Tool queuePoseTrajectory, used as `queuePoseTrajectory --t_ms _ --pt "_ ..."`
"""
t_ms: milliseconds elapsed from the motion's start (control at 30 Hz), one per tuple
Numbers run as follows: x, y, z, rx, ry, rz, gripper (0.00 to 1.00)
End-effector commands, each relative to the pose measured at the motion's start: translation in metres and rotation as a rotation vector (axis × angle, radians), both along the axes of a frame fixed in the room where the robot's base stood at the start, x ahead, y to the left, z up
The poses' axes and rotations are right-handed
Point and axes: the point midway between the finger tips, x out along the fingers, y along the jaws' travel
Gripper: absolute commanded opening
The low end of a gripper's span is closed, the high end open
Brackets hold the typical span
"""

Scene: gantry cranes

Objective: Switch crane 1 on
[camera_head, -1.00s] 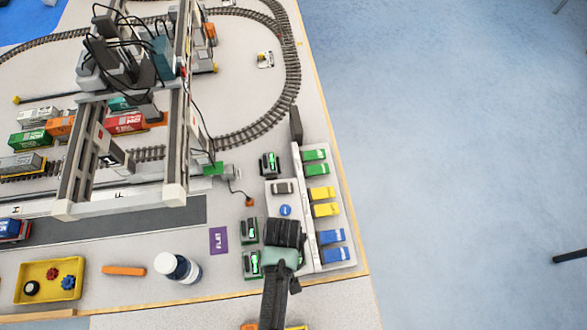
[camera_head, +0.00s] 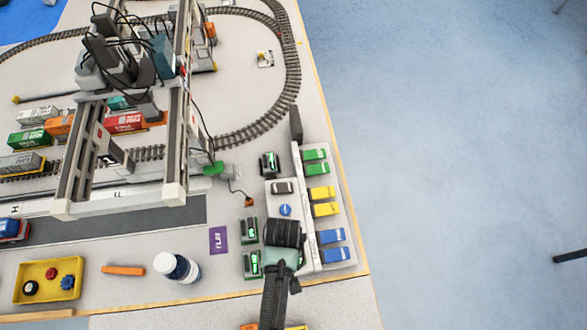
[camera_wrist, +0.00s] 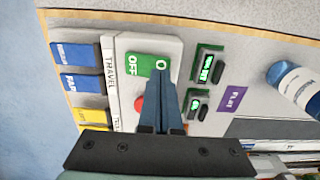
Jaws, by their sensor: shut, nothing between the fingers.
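In the wrist view, a green rocker switch (camera_wrist: 136,65) marked OFF and O sits on a pale control panel (camera_wrist: 172,50). My gripper (camera_wrist: 161,76) is shut and empty, its fingertips overlapping the O end of this switch in the picture. I cannot tell whether they touch it. In the head view, my arm covers the lower part of the panel (camera_head: 271,204), including the green switch. No label reading crane 1 is legible.
Blue switches (camera_head: 333,245), yellow switches (camera_head: 324,201) and green switches (camera_head: 315,161) line the panel's right strip. Small black units with green displays (camera_head: 249,230) stand left of it. A white bottle (camera_head: 177,268), a yellow tray (camera_head: 48,280) and the gantry crane (camera_head: 120,130) are further left.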

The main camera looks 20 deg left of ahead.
Motion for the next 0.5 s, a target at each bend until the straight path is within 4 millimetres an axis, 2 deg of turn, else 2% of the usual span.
queuePoseTrajectory --t_ms 500 --pt "0.0003 0.0001 -0.0083 0.001 -0.001 0.0 0.0"
